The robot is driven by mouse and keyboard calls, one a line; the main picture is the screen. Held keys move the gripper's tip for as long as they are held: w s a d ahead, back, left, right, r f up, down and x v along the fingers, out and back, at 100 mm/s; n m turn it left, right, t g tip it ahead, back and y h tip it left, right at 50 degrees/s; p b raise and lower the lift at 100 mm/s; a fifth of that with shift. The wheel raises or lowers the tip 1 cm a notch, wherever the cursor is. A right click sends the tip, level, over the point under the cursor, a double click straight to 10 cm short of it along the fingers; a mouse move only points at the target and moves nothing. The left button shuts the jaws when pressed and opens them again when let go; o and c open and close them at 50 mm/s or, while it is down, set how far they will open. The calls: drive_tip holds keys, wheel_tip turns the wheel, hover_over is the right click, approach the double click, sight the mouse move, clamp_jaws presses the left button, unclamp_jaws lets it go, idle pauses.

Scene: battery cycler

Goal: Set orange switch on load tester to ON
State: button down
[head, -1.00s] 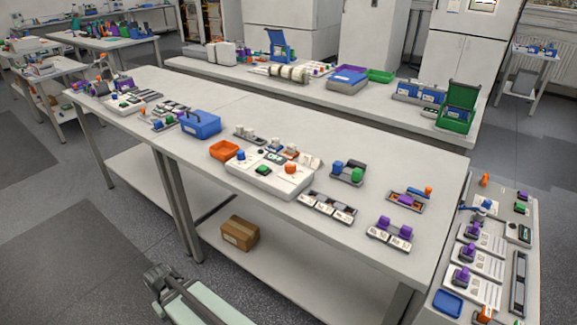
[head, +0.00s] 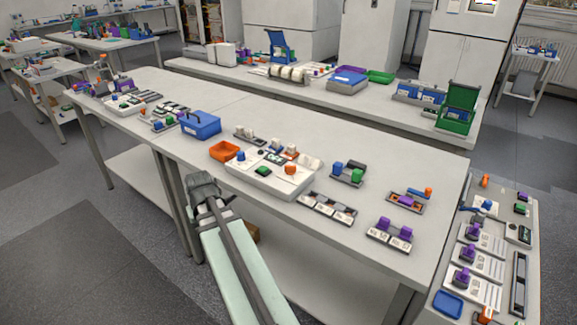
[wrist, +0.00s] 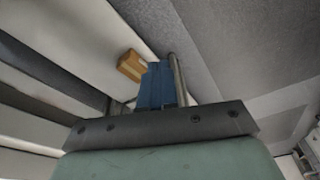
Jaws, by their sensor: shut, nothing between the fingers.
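A white tester box (head: 262,180) stands near the front edge of the middle table in the head view. It has a small dark display, a blue knob, a green button and an orange switch (head: 290,169) on its right part. The labels are too small to read, and I cannot tell the switch's setting. In the wrist view, my gripper (wrist: 158,68) shows as blue fingers shut together with nothing held. In the head view, my arm rises in front of the table, left of the tester, and the fingers cannot be made out. The tester is not in the wrist view.
An orange tray (head: 224,151) and a blue case (head: 200,124) stand left of the tester. A dark-based module row (head: 327,208) lies close on its right. A cardboard box (wrist: 131,65) sits on the lower shelf. The table's front edge lies between my arm and the tester.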

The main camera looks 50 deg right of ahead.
sight(290, 168)
drive_tip(key=s+d+r+m+h, duration=0.1)
drive_tip(key=s+d+r+m, duration=0.1)
drive_tip(key=s+d+r, duration=0.6)
drive_tip(key=s+d+r+m+h, duration=0.1)
drive_tip(key=s+d+r+m, duration=0.2)
drive_tip(key=s+d+r, duration=0.6)
drive_tip(key=d+r, duration=0.3)
drive_tip(key=r, duration=0.3)
drive_tip(key=shift+d+t+h, duration=0.3)
drive_tip(key=shift+d+t, duration=0.05)
drive_tip(key=shift+t, duration=0.05)
drive_tip(key=shift+w+f, duration=0.1)
drive_tip(key=x, duration=1)
drive_tip(key=shift+w+d, duration=0.8)
drive_tip(key=shift+d, duration=0.15)
drive_tip(key=shift+w+d, duration=0.45)
drive_tip(key=shift+d, duration=0.1)
